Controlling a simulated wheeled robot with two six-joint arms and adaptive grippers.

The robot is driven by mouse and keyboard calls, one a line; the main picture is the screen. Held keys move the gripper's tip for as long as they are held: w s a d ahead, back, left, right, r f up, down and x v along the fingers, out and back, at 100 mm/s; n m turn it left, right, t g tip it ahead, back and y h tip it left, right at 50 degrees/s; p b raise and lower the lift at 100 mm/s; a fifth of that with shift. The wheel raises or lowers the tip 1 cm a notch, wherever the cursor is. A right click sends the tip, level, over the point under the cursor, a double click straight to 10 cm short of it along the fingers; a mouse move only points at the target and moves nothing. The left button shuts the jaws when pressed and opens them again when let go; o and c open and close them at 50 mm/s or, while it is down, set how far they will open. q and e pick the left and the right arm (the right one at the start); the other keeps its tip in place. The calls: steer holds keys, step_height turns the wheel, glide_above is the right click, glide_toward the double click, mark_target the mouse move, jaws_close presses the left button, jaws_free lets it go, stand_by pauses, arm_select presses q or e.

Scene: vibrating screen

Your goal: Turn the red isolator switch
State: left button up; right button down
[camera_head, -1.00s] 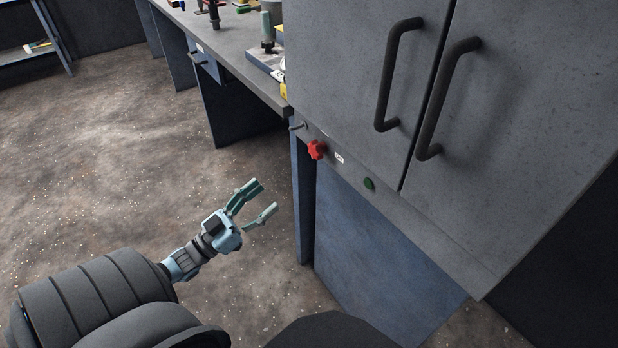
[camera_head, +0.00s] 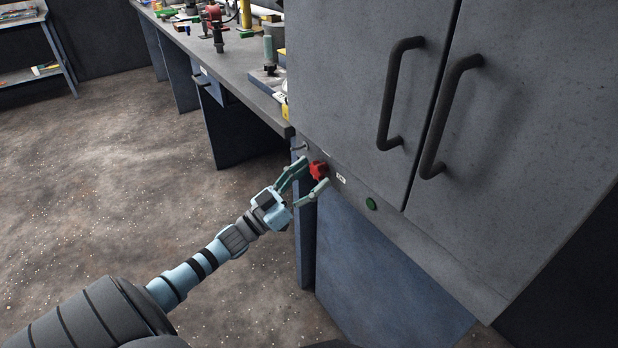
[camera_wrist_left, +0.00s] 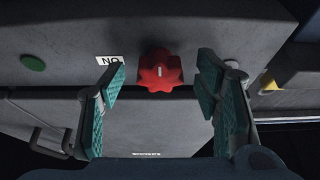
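The red isolator switch (camera_head: 318,170) is a lobed knob on the grey strip below the cabinet doors. In the left wrist view the knob (camera_wrist_left: 160,71) shows a pale mark on its face, roughly upright. My left gripper (camera_head: 312,176) is open at the switch, with one finger to either side of it in the picture. In the left wrist view my left gripper (camera_wrist_left: 162,97) has its teal fingers spread wide, with the knob between and beyond them. I cannot see contact. My right gripper is not in view.
A white label (camera_head: 341,178) and a green button (camera_head: 371,204) sit right of the switch on the strip. Two dark door handles (camera_head: 398,95) stick out above. A workbench (camera_head: 235,62) with tools stands at the left. Floor left of the cabinet is clear.

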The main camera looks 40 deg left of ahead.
arm_select(q)
steer(key=c, duration=1)
